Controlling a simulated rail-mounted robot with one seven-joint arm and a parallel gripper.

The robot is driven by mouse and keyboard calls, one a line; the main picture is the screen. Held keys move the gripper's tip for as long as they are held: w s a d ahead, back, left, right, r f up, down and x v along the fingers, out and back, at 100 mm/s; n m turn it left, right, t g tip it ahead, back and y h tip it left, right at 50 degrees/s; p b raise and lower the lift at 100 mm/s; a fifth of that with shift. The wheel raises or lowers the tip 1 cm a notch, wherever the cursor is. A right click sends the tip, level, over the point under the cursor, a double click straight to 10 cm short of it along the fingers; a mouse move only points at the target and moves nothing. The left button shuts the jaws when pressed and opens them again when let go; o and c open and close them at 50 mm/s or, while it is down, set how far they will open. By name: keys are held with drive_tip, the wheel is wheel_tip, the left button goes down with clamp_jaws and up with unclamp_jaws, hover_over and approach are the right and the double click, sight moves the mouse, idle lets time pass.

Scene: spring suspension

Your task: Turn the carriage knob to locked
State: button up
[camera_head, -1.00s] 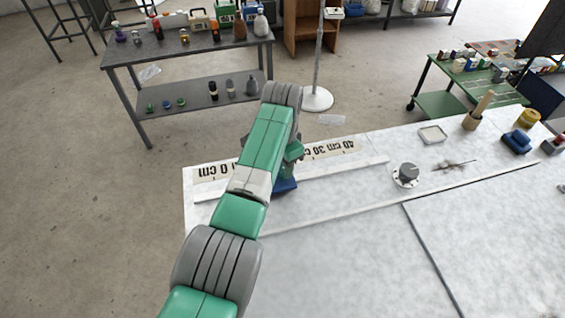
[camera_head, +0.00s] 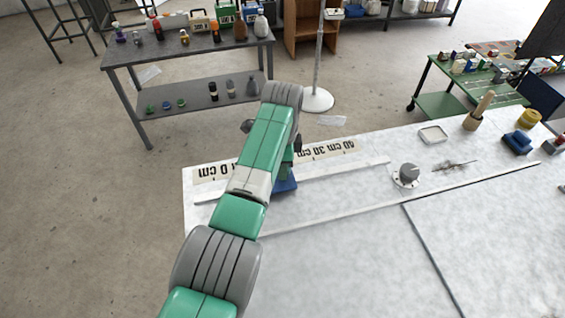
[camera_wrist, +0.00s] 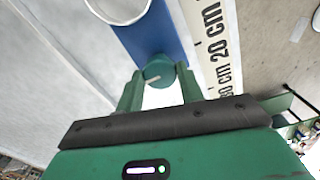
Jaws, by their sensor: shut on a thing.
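The carriage is a blue block (camera_head: 286,186) beside the ruler strip, largely covered by my arm in the head view. In the wrist view its blue top (camera_wrist: 150,35) shows with a round green knob (camera_wrist: 157,68) bearing a short pale mark. My gripper (camera_wrist: 160,82) has its green fingers on either side of the knob and is shut on it. The head view hides the fingers and the knob behind my arm. I see no label for locked.
A ruler strip (camera_head: 330,150) runs along the table's back edge, with white rails in front. A grey dial (camera_head: 407,175) stands on the table to the right. A white round rim (camera_wrist: 118,8) is close to the carriage in the wrist view.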

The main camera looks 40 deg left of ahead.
drive_tip(key=shift+r, duration=0.1)
idle(0.3)
drive_tip(key=o, duration=1)
wheel_tip(320, 180, up, 8)
drive_tip(key=shift+f+b, duration=0.1)
drive_tip(key=shift+b, duration=0.35)
